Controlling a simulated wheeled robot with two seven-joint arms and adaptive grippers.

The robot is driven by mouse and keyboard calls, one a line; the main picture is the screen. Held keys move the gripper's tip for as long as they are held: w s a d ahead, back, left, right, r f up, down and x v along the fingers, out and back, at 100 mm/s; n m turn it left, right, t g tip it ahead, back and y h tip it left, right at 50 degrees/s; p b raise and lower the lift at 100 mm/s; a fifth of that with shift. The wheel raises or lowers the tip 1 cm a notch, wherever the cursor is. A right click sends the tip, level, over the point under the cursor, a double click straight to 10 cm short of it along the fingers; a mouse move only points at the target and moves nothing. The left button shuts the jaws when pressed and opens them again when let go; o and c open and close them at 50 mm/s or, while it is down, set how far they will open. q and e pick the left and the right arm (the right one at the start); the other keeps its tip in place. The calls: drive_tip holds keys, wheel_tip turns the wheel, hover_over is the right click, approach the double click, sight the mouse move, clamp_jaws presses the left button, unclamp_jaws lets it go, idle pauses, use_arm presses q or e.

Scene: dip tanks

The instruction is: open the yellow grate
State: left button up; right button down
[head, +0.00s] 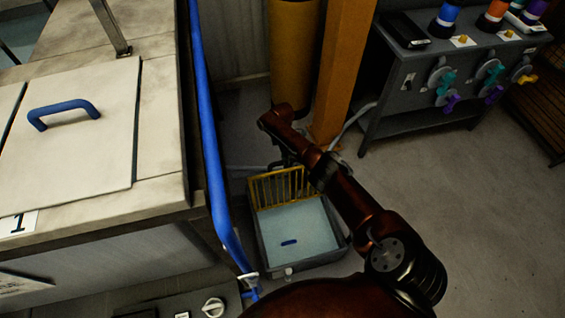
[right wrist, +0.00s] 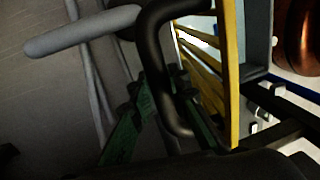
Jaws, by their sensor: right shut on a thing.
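The yellow grate (head: 282,187) is a barred panel standing steeply raised at the back edge of a grey tank (head: 262,245) on the floor. In the right wrist view the grate (right wrist: 232,80) shows edge-on, with a curved black handle (right wrist: 152,62) beside it. My right gripper (head: 287,160) is at the top of the grate, partly hidden behind my own arm. In the right wrist view its greenish fingers (right wrist: 165,120) are around the handle's lower part, shut on it. My left gripper is not in view.
The tank's pale interior holds a small blue bar (head: 289,242). A blue rail (head: 208,150) and a large bench (head: 160,150) stand to the left. An orange post (head: 343,70) and yellow cylinder (head: 295,50) are behind. Floor to the right is clear (head: 460,190).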

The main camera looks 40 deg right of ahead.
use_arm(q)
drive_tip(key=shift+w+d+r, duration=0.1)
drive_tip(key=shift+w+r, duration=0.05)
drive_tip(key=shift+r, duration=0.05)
use_arm(e)
drive_tip(key=shift+d+f, duration=0.15)
drive_tip(key=shift+d, duration=0.4)
drive_tip(key=shift+w, duration=0.1)
drive_tip(key=c, duration=2.2)
unclamp_jaws()
drive_tip(key=shift+c, duration=0.2)
drive_tip(key=shift+o, duration=0.8)
drive_tip(key=shift+w+d+f, duration=0.1)
drive_tip(key=shift+w+f, duration=0.05)
drive_tip(key=shift+f, duration=0.05)
drive_tip(key=shift+o, duration=0.9)
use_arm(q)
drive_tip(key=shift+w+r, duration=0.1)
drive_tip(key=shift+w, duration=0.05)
use_arm(e)
drive_tip(key=shift+o, duration=0.4)
drive_tip(key=shift+w+a+r, duration=0.1)
drive_tip(key=shift+a, duration=0.15)
drive_tip(key=shift+r, duration=0.25)
drive_tip(key=v, duration=1.1)
drive_tip(key=shift+r, duration=0.2)
